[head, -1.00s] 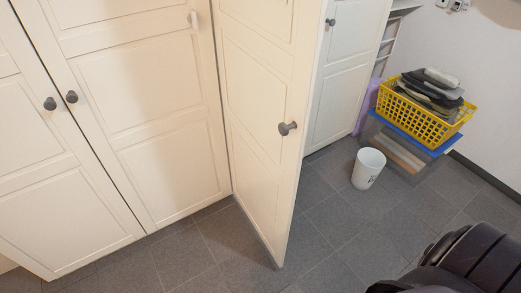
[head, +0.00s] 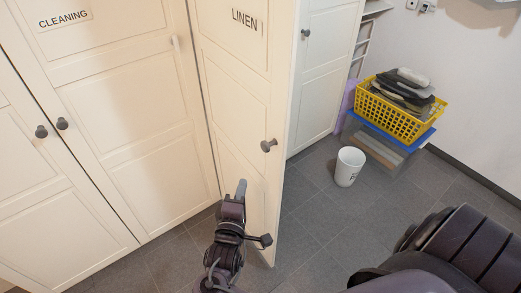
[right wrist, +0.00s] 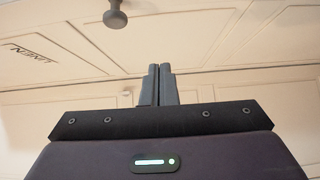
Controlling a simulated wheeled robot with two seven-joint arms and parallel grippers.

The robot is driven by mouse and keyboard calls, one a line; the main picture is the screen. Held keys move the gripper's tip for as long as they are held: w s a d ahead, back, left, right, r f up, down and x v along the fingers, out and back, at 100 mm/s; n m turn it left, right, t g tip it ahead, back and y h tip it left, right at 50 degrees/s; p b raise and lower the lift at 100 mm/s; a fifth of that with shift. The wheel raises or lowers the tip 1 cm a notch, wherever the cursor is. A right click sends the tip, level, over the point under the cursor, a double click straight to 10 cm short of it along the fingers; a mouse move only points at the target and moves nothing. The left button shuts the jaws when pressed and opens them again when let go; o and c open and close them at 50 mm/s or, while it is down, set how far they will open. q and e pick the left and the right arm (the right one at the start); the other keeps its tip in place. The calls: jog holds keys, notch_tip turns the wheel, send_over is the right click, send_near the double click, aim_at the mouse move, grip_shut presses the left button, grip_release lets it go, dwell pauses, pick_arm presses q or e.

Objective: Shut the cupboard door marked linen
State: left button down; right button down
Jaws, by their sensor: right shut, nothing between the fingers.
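The cream cupboard door marked LINEN (head: 232,90) stands ajar, swung out from the cupboard row, with its free edge toward the right. Its round grey knob (head: 268,145) is near that edge. In the right wrist view the LINEN label (right wrist: 37,54) is upside down and the knob (right wrist: 115,17) is at the top. My right gripper (head: 241,187) is shut and empty, in front of the lower part of the door, below and left of the knob. Its closed fingertips (right wrist: 160,70) point toward the door; contact cannot be told. My left gripper is not in view.
The door marked CLEANING (head: 120,130) is shut on the left. Right of the linen door are another cupboard door (head: 318,90), a white bin (head: 348,167) and a yellow basket (head: 405,122) of folded things on a box. Tiled floor (head: 310,215) is clear between.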

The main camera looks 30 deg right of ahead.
jog(key=r, duration=0.1)
jog(key=p, duration=0.3)
send_over(262, 155)
jog(key=v, duration=0.6)
jog(key=shift+d+f, duration=0.2)
jog(key=shift+d, duration=0.4)
